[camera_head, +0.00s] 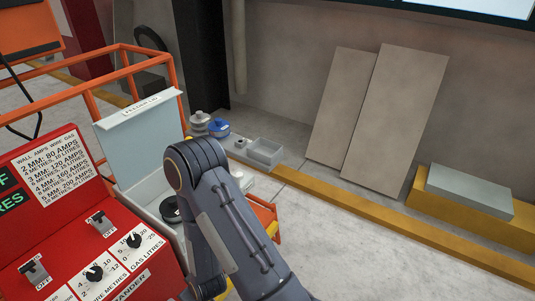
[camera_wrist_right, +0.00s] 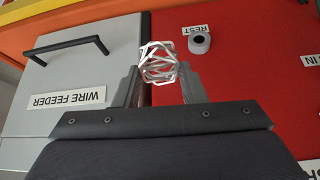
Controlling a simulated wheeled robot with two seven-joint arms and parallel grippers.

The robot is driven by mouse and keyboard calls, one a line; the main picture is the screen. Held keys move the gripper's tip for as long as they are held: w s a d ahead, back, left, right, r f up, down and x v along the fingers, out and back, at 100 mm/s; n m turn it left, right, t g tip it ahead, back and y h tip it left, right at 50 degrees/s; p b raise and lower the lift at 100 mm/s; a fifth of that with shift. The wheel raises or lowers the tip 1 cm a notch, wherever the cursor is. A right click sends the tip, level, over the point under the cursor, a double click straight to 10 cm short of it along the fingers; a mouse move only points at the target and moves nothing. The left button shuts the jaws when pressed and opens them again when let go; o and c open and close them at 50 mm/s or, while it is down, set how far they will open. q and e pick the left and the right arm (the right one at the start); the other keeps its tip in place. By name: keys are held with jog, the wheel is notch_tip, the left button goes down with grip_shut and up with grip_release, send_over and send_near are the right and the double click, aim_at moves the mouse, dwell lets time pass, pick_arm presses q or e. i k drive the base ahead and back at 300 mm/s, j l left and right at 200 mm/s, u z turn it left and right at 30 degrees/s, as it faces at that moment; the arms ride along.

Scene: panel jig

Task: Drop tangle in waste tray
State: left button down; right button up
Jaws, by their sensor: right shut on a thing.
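In the right wrist view, my right gripper (camera_wrist_right: 161,78) is shut on a silvery wire tangle (camera_wrist_right: 158,62), a loose ball of bent strands between the fingertips. The tangle is held in front of the red panel and the grey wire feeder lid. In the head view my right arm rises from the bottom, and its gripper and the tangle are hidden. My left gripper is in neither view.
The wire feeder lid (camera_head: 140,125) stands raised beside the red machine (camera_head: 60,190). A black round part (camera_head: 171,212) lies in the feeder box. Orange rails (camera_head: 110,85) surround this. Spools (camera_head: 201,121) stand near the tray.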

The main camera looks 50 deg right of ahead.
aim_at(265, 151)
jog(key=i+l, duration=0.1)
jog(key=l, duration=1.85)
jog(key=i+l+u, duration=0.1)
jog(key=l, duration=1.85)
